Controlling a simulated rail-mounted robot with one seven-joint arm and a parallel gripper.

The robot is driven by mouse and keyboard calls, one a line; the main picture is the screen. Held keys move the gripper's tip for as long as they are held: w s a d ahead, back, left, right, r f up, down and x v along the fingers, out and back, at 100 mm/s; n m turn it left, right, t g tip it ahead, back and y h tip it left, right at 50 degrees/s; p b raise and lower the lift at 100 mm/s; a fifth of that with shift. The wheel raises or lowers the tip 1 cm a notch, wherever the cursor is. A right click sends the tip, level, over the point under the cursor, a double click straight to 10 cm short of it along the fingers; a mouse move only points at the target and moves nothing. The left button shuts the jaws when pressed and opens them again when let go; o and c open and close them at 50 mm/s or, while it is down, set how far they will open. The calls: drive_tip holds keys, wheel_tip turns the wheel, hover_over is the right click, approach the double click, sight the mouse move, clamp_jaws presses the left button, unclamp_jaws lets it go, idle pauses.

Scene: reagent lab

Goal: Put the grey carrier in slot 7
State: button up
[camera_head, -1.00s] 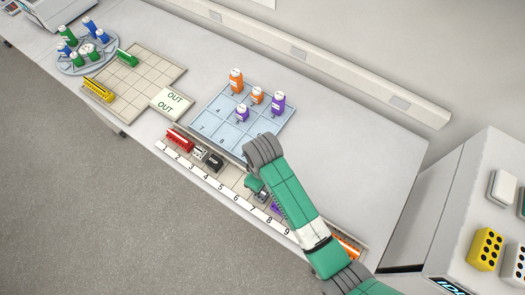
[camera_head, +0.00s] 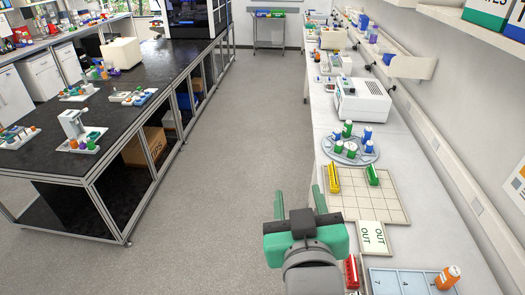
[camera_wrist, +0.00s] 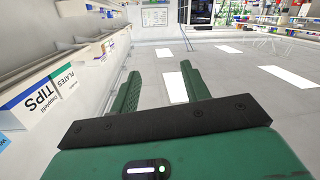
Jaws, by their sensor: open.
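My gripper (camera_head: 299,198) is raised at the bottom middle of the head view, with its two green fingers apart and nothing between them. The wrist view also shows the gripper (camera_wrist: 158,78) open and empty, facing out across the room. I see no grey carrier in the current views.
A beige grid board (camera_head: 393,207) holds a yellow carrier (camera_head: 333,178) and a green carrier (camera_head: 373,174). An OUT card (camera_head: 373,237) lies nearer. A round tray (camera_head: 352,159) holds bottles. The floor aisle (camera_head: 235,130) is clear.

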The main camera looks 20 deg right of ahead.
drive_tip(key=s+a+r+t+y, duration=0.2)
drive_tip(key=s+a+r+t, duration=0.2)
drive_tip(key=a+r, duration=0.3)
drive_tip(key=s+a+r+t+y, duration=0.2)
drive_tip(key=s+a+r+t, duration=0.2)
drive_tip(key=r, duration=1)
drive_tip(key=s+a, duration=0.2)
drive_tip(key=a, duration=0.2)
drive_tip(key=shift+r+n+t, duration=0.2)
drive_tip(key=shift+n+t, duration=0.2)
drive_tip(key=shift+s+a, duration=0.1)
